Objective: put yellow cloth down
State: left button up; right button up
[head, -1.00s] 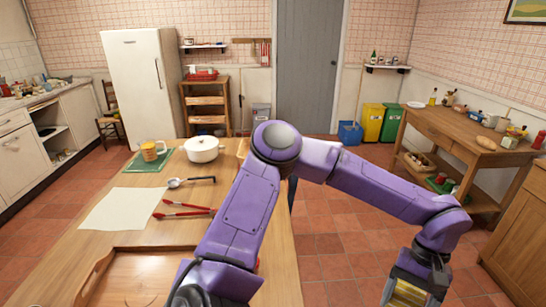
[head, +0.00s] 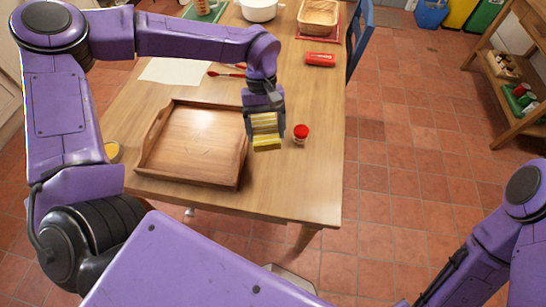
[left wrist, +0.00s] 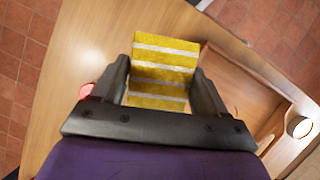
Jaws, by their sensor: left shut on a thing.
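The yellow cloth (head: 266,141) has white stripes and looks folded into a small flat block. My left gripper (head: 265,112) is shut on it, over the wooden table (head: 290,190), between the wooden tray and a red-lidded jar. In the left wrist view the cloth (left wrist: 165,58) sits between the two dark fingers of my left gripper (left wrist: 162,75), with table around it. I cannot tell whether the cloth touches the table. My right arm shows at the lower right, but its gripper is out of view.
The wooden tray (head: 195,145) is empty, just left of the cloth. The red-lidded jar (head: 301,133) stands close to its right. A red item (head: 320,59), a basket (head: 318,16) and a white pot (head: 259,9) are further back. The table's front right is clear.

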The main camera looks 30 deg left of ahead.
pick_arm(q)
jog(key=s+d+f+n+t+h+p, duration=0.1)
jog(key=s+d+n+t+p, duration=0.1)
jog(key=s+n+p, duration=0.45)
jog(key=s+d+f+n+t+h+p, duration=0.1)
jog(key=s+d+n+p, duration=0.15)
jog(key=s, duration=0.65)
pick_arm(e)
notch_tip(320, 180, up, 10)
pick_arm(q)
jog(key=b, duration=0.7)
send_over(298, 192)
jog(key=a, duration=0.2)
jog(key=shift+n, duration=0.4)
jog(key=f, duration=1)
jog(key=shift+w+d+f, duration=0.15)
jog(key=shift+d+f, duration=0.05)
jog(key=shift+d, duration=0.05)
notch_tip(298, 192, down, 3)
jog(key=o, duration=1.1)
pick_arm(e)
notch_tip(298, 192, down, 6)
jog(key=shift+f, duration=0.15)
